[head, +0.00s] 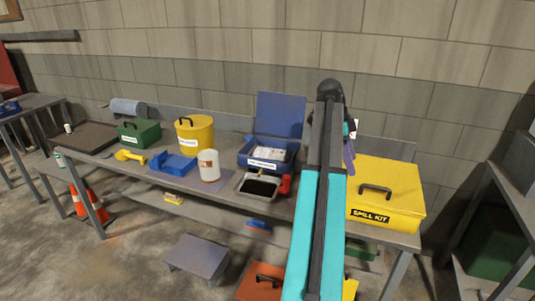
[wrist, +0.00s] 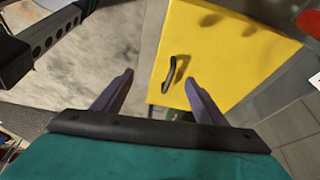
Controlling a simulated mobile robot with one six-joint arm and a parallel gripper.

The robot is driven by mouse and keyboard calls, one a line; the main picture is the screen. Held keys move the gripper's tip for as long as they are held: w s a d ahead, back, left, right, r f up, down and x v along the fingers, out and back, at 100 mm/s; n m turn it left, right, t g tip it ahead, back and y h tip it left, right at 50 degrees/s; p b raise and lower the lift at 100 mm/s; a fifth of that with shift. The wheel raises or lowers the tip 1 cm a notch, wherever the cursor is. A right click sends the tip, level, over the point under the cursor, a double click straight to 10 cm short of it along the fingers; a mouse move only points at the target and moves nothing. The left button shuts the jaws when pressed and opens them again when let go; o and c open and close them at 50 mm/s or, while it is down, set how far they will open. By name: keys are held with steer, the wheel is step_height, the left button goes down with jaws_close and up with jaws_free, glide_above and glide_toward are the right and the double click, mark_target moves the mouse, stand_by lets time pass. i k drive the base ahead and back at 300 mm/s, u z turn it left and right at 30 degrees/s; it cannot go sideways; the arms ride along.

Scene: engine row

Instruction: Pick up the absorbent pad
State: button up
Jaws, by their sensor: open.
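I cannot make out an absorbent pad for certain in either view. The closed yellow box (head: 385,185) marked SPILL KIT stands at the right end of the bench, with a black handle on its lid. It also fills the upper middle of the wrist view (wrist: 225,55). My gripper (wrist: 158,86) is open and empty, its two purple fingers apart, with the box's black handle beyond the gap between them. In the head view my arm hides most of the gripper; a purple finger (head: 348,158) shows just left of the spill kit.
An open blue case (head: 281,115) with white contents and a dark-filled tray (head: 258,187) are left of my arm. A white tub (head: 209,168), yellow bucket (head: 195,135) and green box (head: 139,133) stand farther left on the bench (head: 105,165). A grey step stool (head: 197,254) is on the floor.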

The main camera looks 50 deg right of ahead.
mark_target(272, 154)
steer(key=i, duration=1.45)
steer(key=z, duration=0.05)
